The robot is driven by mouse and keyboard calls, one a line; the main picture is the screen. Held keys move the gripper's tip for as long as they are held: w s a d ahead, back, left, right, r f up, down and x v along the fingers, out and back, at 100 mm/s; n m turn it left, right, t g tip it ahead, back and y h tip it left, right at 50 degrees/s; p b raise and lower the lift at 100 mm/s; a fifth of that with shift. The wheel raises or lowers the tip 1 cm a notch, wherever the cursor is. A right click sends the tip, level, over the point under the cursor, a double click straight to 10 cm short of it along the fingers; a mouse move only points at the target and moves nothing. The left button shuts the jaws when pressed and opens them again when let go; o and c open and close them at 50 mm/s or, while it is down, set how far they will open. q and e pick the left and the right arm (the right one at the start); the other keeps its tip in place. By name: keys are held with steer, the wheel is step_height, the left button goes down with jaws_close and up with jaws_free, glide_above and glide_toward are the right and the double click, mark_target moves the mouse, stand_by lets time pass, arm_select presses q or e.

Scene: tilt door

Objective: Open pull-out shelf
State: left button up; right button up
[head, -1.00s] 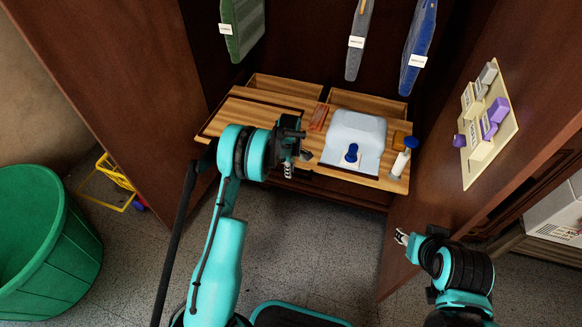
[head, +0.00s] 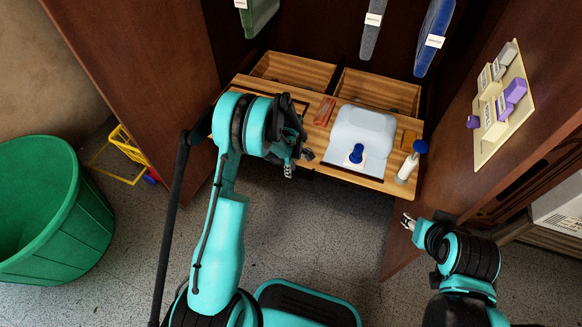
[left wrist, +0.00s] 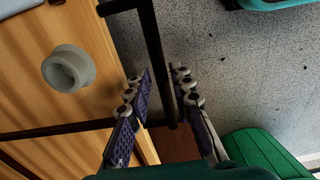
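The pull-out shelf (head: 375,182) is a wooden tray standing out of the dark cabinet, with open compartments at its back. In the left wrist view its wooden top (left wrist: 40,105) fills the left side. A dark bar handle (left wrist: 150,45) runs along its front edge. My left gripper (head: 297,163) is at the shelf's front edge.
On the shelf are a white dispenser (head: 362,128) with a blue knob and a white bottle (head: 407,167). A grey ring-shaped piece (left wrist: 68,68) shows in the left wrist view. The right door (head: 440,190) stands open. A green bin (head: 50,215) stands at left. Grey floor ahead is clear.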

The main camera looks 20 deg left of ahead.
stand_by(0.3)
arm_select(q)
step_height(320, 180, up, 12)
stand_by(0.4)
stand_by(0.4)
steer(key=s+d+r+m+t, duration=0.1)
steer(key=s+r+m+t, duration=0.1)
steer(key=s+r+m, duration=0.45)
steer(key=s+d+r+m+t, duration=0.15)
steer(key=s+r, duration=0.25)
steer(key=r, duration=0.5)
steer(key=s+r+m+t, duration=0.1)
steer(key=s+m+t, duration=0.2)
steer(key=s+m, duration=0.6)
steer(key=shift+s+d+r+m+t, duration=0.35)
steer(key=shift+s+d+r, duration=0.1)
steer(key=shift+s, duration=1.4)
